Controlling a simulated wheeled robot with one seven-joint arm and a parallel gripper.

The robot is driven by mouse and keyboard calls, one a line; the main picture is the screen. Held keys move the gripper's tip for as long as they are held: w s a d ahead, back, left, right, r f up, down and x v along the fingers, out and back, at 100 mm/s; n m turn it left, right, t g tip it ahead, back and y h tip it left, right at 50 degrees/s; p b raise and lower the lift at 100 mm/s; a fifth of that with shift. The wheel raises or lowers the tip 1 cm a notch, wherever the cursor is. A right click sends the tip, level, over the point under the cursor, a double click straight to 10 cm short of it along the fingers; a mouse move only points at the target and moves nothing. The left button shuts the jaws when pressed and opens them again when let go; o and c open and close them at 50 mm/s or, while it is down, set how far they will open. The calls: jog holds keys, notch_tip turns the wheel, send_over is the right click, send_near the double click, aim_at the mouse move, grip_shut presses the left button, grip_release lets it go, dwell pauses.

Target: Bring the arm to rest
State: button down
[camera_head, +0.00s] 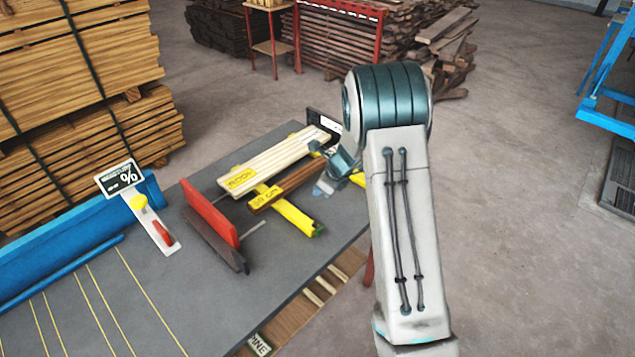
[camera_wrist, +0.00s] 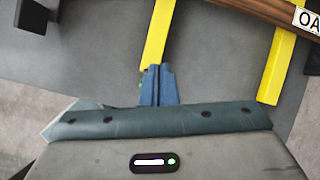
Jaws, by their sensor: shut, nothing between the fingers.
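My arm's light grey link (camera_head: 405,230) rises at the right of the head view to a dark teal joint. Beyond the joint, my gripper (camera_head: 322,148) is partly hidden and shows over the far right end of the grey table (camera_head: 200,290). In the wrist view my gripper (camera_wrist: 158,68) shows two blue fingers together, shut and empty. Their tips are in line with the end of a yellow bar (camera_wrist: 160,35); I cannot tell whether they touch it.
Near my gripper lie pale planks (camera_head: 272,160), a brown beam (camera_head: 288,184) and yellow bars (camera_head: 290,210). A red board (camera_head: 210,212) and a blue beam (camera_head: 70,232) are farther left. Lumber stacks (camera_head: 80,60) stand behind.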

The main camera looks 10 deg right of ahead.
jog(key=s+a+r+n+b, duration=0.2)
jog(key=s+r+n+b, duration=0.1)
jog(key=s+r+n, duration=1)
jog(key=s+d+r+n+h+b, duration=0.1)
jog(key=s+n, duration=0.4)
jog(key=s, duration=0.5)
jog(key=s+d+r+n+h+b, duration=0.2)
jog(key=s+n, duration=0.4)
jog(key=s, duration=0.4)
jog(key=shift+s+d+h, duration=0.25)
jog(key=shift+d+h, duration=0.25)
jog(key=shift+d, duration=0.25)
jog(key=c, duration=1.8)
grip_release()
jog(key=shift+s+d+n, duration=0.1)
jog(key=shift+s+n, duration=0.15)
jog(key=shift+n, duration=0.05)
jog(key=o, duration=0.5)
jog(key=shift+s, duration=0.1)
jog(key=shift+c, duration=0.5)
